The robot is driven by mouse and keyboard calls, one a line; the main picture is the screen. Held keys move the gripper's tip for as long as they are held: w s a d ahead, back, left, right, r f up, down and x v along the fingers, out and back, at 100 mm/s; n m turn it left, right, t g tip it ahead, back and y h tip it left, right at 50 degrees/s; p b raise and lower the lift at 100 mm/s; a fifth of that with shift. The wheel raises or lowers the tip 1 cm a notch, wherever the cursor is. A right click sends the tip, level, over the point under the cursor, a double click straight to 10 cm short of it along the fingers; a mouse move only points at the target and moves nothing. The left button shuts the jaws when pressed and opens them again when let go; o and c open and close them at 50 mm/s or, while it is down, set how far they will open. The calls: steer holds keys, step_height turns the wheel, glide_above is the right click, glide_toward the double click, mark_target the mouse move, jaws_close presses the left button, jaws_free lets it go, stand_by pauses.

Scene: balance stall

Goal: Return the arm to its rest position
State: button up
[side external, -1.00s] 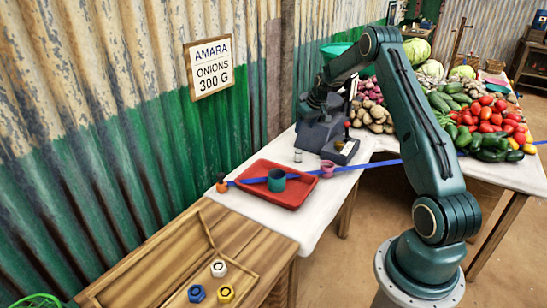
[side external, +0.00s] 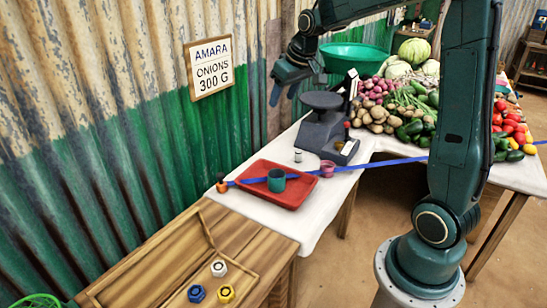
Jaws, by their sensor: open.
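My gripper (side external: 283,96) is at the upper middle of the side external view, raised in front of the green corrugated wall. It is open with nothing between its fingers. It is above and to the left of the dark scale (side external: 322,128), clear of it. My arm rises from its base at the lower right and bends over at the top of the picture, where part of it is cut off.
Vegetables heap at the right. A wooden tray (side external: 150,262) with several nuts is at the front left.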

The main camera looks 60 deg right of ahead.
steer(key=s+a+r+n, duration=0.1)
steer(key=s+a+r, duration=0.3)
steer(key=s+a, duration=0.65)
steer(key=s+a+f, duration=0.1)
steer(key=s+a, duration=0.2)
steer(key=s, duration=0.4)
steer(key=s+a+f+n+y, duration=0.1)
steer(key=s+a, duration=0.2)
steer(key=s, duration=0.4)
steer(key=shift+a+f+t, duration=0.35)
steer(key=shift+t, duration=0.05)
